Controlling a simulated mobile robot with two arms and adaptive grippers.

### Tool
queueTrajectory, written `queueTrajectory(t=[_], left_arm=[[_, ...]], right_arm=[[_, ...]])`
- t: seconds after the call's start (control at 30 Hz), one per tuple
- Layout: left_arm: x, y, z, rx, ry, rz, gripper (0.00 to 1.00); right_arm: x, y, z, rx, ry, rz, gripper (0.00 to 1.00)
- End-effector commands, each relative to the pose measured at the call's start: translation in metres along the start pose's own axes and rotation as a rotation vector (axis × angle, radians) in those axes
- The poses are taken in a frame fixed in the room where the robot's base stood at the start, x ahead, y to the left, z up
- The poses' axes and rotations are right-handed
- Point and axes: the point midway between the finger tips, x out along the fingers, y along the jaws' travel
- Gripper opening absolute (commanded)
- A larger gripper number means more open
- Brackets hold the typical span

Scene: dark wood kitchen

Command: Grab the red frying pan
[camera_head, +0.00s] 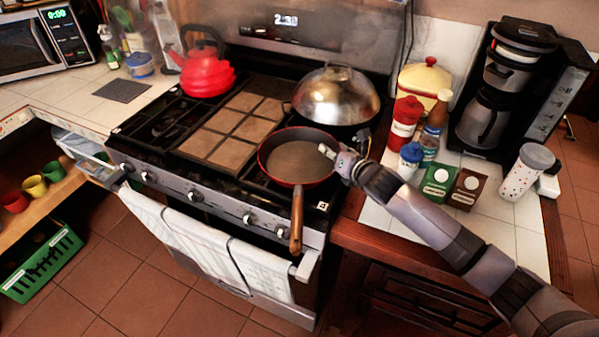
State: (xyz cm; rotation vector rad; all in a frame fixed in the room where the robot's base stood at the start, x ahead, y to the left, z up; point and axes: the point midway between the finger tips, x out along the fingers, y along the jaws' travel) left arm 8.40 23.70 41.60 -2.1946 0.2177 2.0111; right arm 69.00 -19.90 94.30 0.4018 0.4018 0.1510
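The red frying pan (283,162) sits on the front right of the stove. Its rim is red, its inside is dark, and its wooden handle (297,222) points toward the stove's front edge. My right gripper (326,150) is at the right side of the pan, its tip overlapping the pan's rim in the picture. I cannot tell whether it touches the pan. The fingers are too small to show whether they are open or shut. The handle is clear of the gripper. My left gripper is not in view.
A domed metal lid (337,94) covers a pan behind the frying pan. A red kettle (205,72) stands at the back left of the stove. Jars, a bottle and small boxes (438,183) crowd the right counter near my arm. Towels (200,243) hang on the oven handle.

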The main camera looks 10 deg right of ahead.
Motion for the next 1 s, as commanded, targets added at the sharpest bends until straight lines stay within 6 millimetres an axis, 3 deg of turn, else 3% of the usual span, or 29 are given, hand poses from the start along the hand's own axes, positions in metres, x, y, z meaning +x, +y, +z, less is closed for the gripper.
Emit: queueTrajectory(t=[0.53,1.0], left_arm=[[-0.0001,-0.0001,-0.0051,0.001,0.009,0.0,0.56],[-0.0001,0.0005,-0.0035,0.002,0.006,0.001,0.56]], right_arm=[[-0.0004,0.0,0.0,0.0,0.0,0.0,0.0],[-0.0004,0.0008,0.0008,0.001,-0.001,0.002,0.0]])
